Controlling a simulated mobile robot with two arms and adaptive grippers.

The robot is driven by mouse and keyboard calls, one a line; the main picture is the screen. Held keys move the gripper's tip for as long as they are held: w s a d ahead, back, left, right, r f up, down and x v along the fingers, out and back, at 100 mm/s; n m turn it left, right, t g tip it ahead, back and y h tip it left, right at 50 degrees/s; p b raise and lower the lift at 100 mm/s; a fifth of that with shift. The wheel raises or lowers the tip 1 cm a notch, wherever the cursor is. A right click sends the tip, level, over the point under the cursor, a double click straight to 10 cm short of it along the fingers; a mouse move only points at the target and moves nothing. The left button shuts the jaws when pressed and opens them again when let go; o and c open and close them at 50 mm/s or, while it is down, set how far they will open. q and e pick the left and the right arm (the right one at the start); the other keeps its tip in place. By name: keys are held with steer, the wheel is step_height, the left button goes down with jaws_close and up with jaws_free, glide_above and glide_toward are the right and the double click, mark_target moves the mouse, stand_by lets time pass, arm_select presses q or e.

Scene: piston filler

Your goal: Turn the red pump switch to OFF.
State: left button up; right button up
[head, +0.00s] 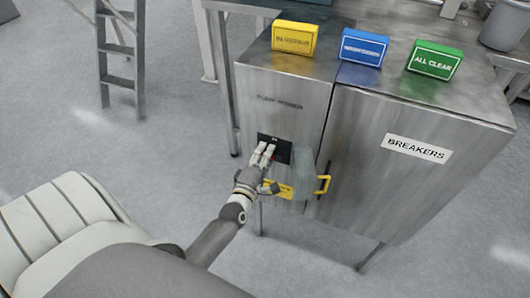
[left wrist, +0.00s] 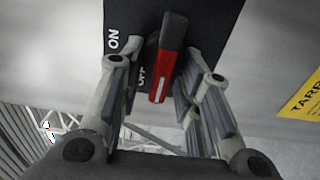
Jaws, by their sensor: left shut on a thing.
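The red pump switch (left wrist: 167,60) is a red and dark handle with a white stripe on a black plate (left wrist: 215,18). White ON and OFF labels show left of the handle, OFF closer to it. The plate is on the front of the left steel cabinet in the head view (head: 285,144). My left gripper (head: 266,152) reaches it from the front. In the left wrist view the handle stands between the fingers (left wrist: 162,82), and the gripper is shut on it. The fingers hide part of the switch in the head view. My right gripper is out of view.
The BREAKERS cabinet (head: 400,185) stands to the right. Yellow (head: 294,38), blue (head: 363,47) and green (head: 434,60) blocks sit on top. A ladder (head: 120,50) stands at the back left.

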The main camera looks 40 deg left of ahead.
arm_select(q)
steer(key=shift+r, duration=0.15)
stand_by(0.3)
steer(key=o, duration=1)
steer(key=shift+w, duration=0.1)
steer(key=shift+c, duration=0.2)
steer(key=v, duration=1.2)
